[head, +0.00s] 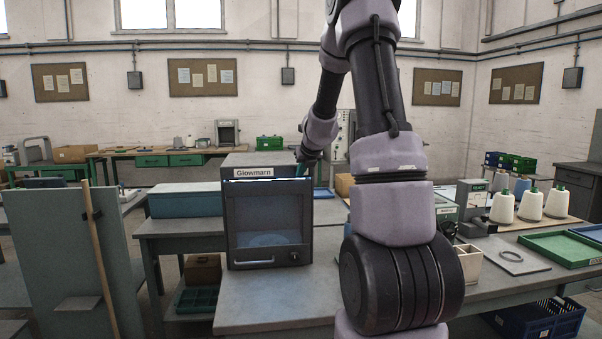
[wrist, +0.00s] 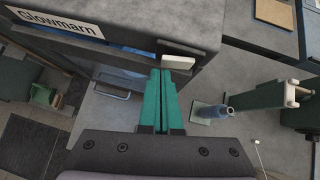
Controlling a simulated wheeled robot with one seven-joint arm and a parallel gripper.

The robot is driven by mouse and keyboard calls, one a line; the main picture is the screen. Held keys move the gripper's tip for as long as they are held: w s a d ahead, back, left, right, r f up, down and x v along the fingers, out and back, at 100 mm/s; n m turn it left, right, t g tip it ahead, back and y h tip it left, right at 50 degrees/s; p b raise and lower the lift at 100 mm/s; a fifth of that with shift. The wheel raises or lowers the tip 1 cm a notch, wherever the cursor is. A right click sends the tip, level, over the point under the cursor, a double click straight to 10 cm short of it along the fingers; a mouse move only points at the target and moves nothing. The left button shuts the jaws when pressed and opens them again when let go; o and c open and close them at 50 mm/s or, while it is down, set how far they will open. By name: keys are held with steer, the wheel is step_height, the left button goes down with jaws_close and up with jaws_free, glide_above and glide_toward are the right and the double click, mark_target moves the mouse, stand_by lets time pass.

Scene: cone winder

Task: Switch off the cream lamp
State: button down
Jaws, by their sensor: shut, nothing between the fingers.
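The cabinet labelled "Glowmarn" (head: 229,225) stands on the grey bench, its open front showing a faint bluish glow inside. It also shows in the wrist view (wrist: 185,22), with a blue-lit strip under its front edge. A small cream block (wrist: 178,62), perhaps a switch or lamp part, sits on that edge. My gripper (wrist: 165,72) has its teal fingers shut together, empty, with the tips right by the cream block; I cannot tell whether they touch. No separate cream lamp is clearly visible.
A dark knob (head: 294,257) is at the cabinet's lower right. A blue-grey box (head: 185,200) stands to its left. The bench front (head: 275,310) is clear.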

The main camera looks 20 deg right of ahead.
stand_by(0.3)
steer(key=shift+w, duration=0.35)
steer(key=shift+s+d, duration=0.45)
steer(key=shift+d, duration=0.15)
